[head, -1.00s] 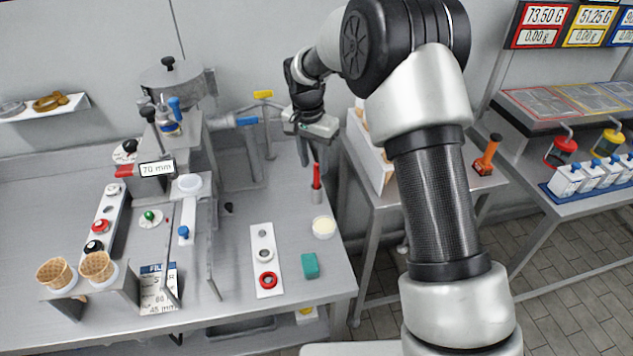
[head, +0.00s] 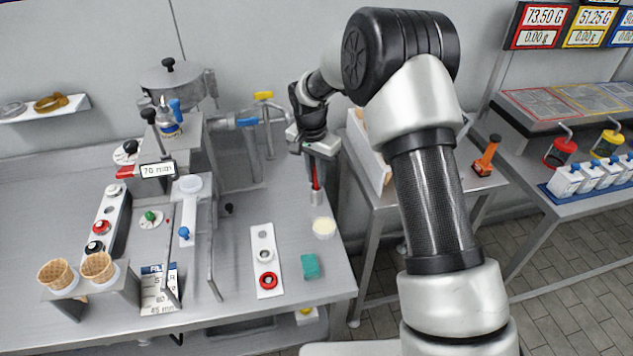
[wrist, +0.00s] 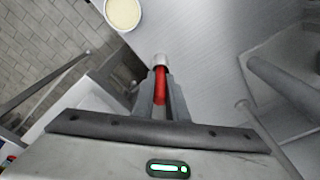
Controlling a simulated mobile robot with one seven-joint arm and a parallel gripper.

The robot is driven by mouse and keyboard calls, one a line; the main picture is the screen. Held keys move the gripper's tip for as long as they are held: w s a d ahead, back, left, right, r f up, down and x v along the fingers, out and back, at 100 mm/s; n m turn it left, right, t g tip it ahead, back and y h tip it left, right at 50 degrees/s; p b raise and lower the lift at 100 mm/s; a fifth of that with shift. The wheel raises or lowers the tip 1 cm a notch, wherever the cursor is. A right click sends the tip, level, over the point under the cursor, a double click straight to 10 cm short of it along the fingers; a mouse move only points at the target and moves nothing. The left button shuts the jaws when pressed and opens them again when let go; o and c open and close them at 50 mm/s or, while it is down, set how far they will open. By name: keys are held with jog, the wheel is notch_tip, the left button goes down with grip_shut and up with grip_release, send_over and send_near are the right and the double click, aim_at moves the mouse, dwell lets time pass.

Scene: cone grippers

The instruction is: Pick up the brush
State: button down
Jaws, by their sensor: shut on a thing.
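The brush has a red handle (head: 315,174) and stands upright, its lower end in or on a small grey cylinder (head: 317,197) near the right edge of the steel table. My gripper (head: 317,170) has come down over the handle from above. In the wrist view, the red handle (wrist: 160,88) lies between the two fingers of my gripper (wrist: 160,90), which are shut on it. The grey cylinder (wrist: 161,60) shows just beyond the fingertips. The bristles are not visible, and I cannot tell whether the brush has lifted.
A cream-coloured round dish (head: 324,227) stands close in front. A green sponge (head: 311,266) and a white panel with a red ring (head: 267,281) lie nearer. Pipes with a blue-handled tap (head: 247,121) rise to the left. A side table with a white box (head: 366,150) is on the right.

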notch_tip(320, 180, up, 10)
jog(key=shift+r, duration=0.1)
dwell(0.4)
dwell(1.6)
